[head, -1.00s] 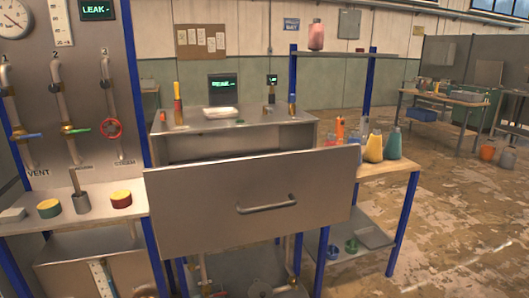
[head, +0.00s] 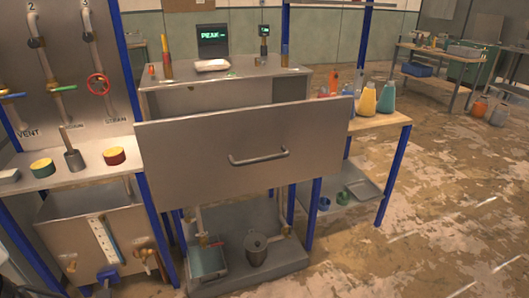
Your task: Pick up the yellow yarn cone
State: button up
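The lower left of the yellow cone is near the edge of the raised steel panel. My gripper is not in view.
A steel front panel with a handle (head: 258,158) stands out in front of the chamber and blocks its inside. The side table (head: 388,122) has bare wood at its front right. Open floor lies to the right.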

aim_at(366, 107)
jog(key=i+l+z, duration=0.8)
jog(key=i+z, duration=0.75)
jog(key=i+l+z, duration=0.15)
jog(key=i, duration=1.1)
jog(key=i+u, duration=0.45)
jog(key=i+l+u, duration=0.25)
jog(key=i+u, duration=0.15)
jog(key=i+l+u, duration=0.15)
jog(key=u, duration=0.25)
jog(key=i+l+u, duration=0.2)
jog(key=u, duration=0.25)
jog(key=i+l+u, duration=0.15)
jog(key=u, duration=0.25)
jog(key=l+u, duration=0.4)
jog(key=i+l+u, duration=0.1)
jog(key=l+u, duration=0.2)
jog(key=u, duration=0.15)
